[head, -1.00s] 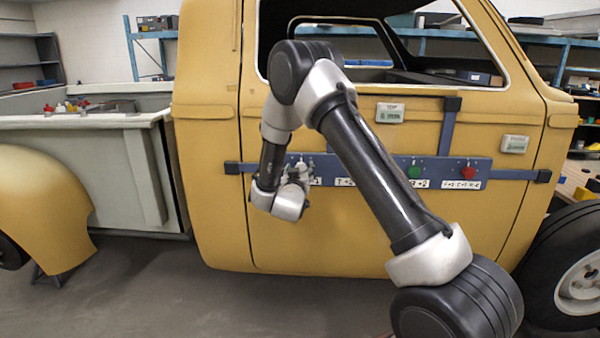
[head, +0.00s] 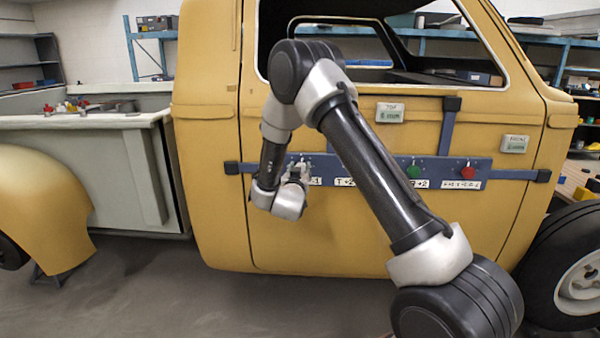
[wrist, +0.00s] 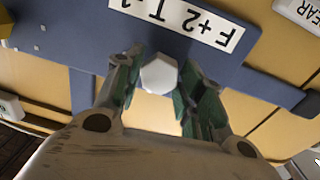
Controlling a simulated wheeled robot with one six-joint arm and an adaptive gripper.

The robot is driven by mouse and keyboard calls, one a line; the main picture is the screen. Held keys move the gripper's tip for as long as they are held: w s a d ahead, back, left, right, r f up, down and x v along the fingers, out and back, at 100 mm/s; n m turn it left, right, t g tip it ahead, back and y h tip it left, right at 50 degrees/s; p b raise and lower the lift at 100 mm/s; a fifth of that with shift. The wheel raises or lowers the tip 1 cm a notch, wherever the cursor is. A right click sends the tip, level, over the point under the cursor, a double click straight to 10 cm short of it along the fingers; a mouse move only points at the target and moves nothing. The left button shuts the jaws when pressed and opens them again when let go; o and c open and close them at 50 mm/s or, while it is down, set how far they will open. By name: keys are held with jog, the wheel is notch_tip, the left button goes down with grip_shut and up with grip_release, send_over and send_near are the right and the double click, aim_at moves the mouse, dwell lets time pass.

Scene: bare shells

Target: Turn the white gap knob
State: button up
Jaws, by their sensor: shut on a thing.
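The white gap knob (wrist: 158,76) is six-sided and sits at the lower edge of the blue panel in the wrist view. My gripper (wrist: 157,66) has its two green-padded fingers on either side of it, shut on the knob. In the head view my gripper (head: 299,171) is at the left part of the blue panel (head: 332,167) on the yellow truck door; my fingers mostly hide the knob there. A label reading "F+2 T-1" (wrist: 184,20) lies beside the knob.
A green knob (head: 414,171) and a red knob (head: 467,172) sit farther right on the panel. Two small displays, TOP (head: 390,113) and FRONT (head: 515,144), are fixed above it. The truck's wheel (head: 572,275) is at right.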

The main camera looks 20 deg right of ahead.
jog(key=shift+m, duration=3.7)
jog(key=o, duration=1)
jog(key=v, duration=1.2)
jog(key=shift+r, duration=0.25)
